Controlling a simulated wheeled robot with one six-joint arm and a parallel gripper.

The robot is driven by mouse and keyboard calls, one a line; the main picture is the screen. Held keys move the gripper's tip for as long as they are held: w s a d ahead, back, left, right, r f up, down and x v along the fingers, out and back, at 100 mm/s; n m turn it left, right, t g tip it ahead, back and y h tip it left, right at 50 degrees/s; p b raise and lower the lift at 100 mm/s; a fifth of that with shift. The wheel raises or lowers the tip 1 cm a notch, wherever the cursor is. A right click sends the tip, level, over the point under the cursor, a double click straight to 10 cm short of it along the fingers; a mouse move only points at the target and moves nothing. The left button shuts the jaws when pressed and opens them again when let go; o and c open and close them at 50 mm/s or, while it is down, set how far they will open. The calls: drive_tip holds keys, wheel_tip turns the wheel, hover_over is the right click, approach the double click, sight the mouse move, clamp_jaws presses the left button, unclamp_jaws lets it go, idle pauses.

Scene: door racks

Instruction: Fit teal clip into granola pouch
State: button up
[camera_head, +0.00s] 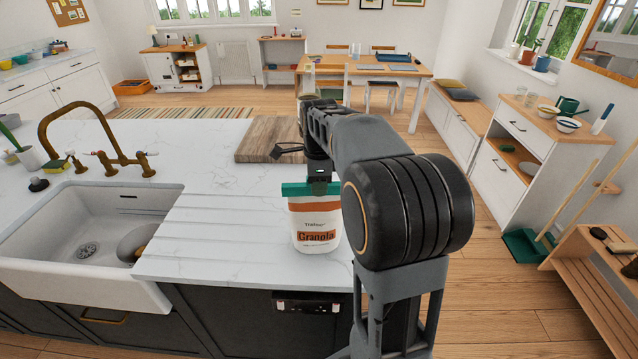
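The granola pouch (315,225) is white with an orange band and the word Granola. It stands upright on the white marble counter near the front edge. The teal clip (296,190) is a long bar lying level across the top of the pouch. My gripper (319,184) points down at the clip from above, and its dark tip overlaps the middle of the bar. My arm covers the right side of this area. I cannot tell whether the fingers are closed on the clip, or whether the clip is around the pouch's top edge or only in front of it.
A wooden board (262,139) lies on the counter behind the pouch. A white sink (60,225) with a brass faucet (75,125) is at the left. The counter between sink and pouch is clear. A dining table (375,72) stands behind.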

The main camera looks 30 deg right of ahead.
drive_tip(key=o, duration=0.5)
drive_tip(key=shift+c, duration=0.2)
wheel_tip(320, 180, up, 14)
idle(0.4)
drive_tip(key=shift+f, duration=0.1)
drive_tip(key=s+a+f+n+t, duration=0.2)
drive_tip(key=s+a+f+n, duration=0.3)
drive_tip(key=n, duration=0.6)
drive_tip(key=s+a+f+n+t, duration=0.2)
drive_tip(key=s+a+f+n, duration=0.3)
drive_tip(key=s+f+n, duration=0.4)
drive_tip(key=shift+s+f+n+t, duration=0.3)
drive_tip(key=shift+s+n, duration=0.45)
drive_tip(key=shift+n, duration=0.25)
drive_tip(key=shift+s+f+n, duration=0.2)
drive_tip(key=shift+f+n, duration=0.15)
drive_tip(key=shift+n, duration=0.05)
drive_tip(key=shift+c, duration=0.2)
